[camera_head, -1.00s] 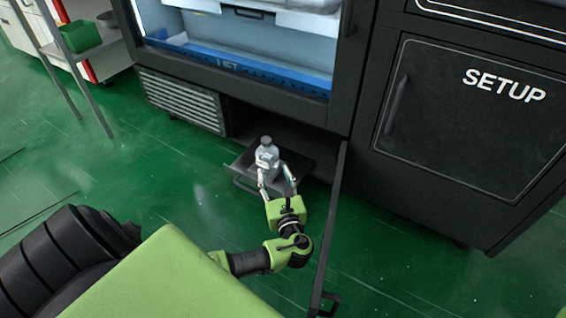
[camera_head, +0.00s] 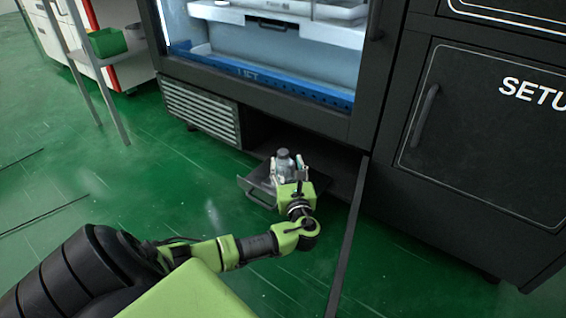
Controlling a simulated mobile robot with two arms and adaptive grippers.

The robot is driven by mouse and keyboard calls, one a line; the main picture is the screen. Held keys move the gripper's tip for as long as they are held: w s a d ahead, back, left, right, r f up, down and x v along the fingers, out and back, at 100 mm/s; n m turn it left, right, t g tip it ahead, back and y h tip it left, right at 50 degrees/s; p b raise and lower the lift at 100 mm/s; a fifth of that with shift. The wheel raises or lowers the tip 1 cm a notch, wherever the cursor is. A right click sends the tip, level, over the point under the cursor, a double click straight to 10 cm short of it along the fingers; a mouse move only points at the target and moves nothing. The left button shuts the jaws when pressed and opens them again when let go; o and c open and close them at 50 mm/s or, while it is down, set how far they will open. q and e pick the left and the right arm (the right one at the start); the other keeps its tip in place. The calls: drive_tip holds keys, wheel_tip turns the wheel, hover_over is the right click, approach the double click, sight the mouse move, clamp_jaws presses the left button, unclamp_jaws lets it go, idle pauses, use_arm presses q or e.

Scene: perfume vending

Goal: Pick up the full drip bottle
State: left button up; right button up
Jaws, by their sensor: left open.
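The drip bottle (camera_head: 284,164) is a clear grey bottle with a dark cap. It stands upright on a dark pull-out tray (camera_head: 257,190) low in the open bay of the black machine. My left gripper (camera_head: 288,172) is open at the bottle, with its fingers on either side of it. The gripper body hides the bottle's lower part, and I cannot tell whether the fingers touch it. My right gripper is not in view.
The open door (camera_head: 347,250) of the bay stands just right of my left arm. A black SETUP cabinet (camera_head: 490,140) is at the right. A shelf with a green bin (camera_head: 107,42) stands at the upper left.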

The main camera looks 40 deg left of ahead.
sight(284, 156)
use_arm(q)
drive_tip(key=b+x, duration=0.2)
drive_tip(key=x, duration=0.1)
drive_tip(key=shift+s+a+f+b, duration=0.15)
drive_tip(key=shift+a+f+b, duration=0.05)
drive_tip(key=shift+b, duration=0.15)
drive_tip(key=shift+w+a+r, duration=0.15)
drive_tip(key=shift+w+a, duration=0.25)
drive_tip(key=shift+a, duration=0.05)
drive_tip(key=shift+r, duration=0.1)
clamp_jaws()
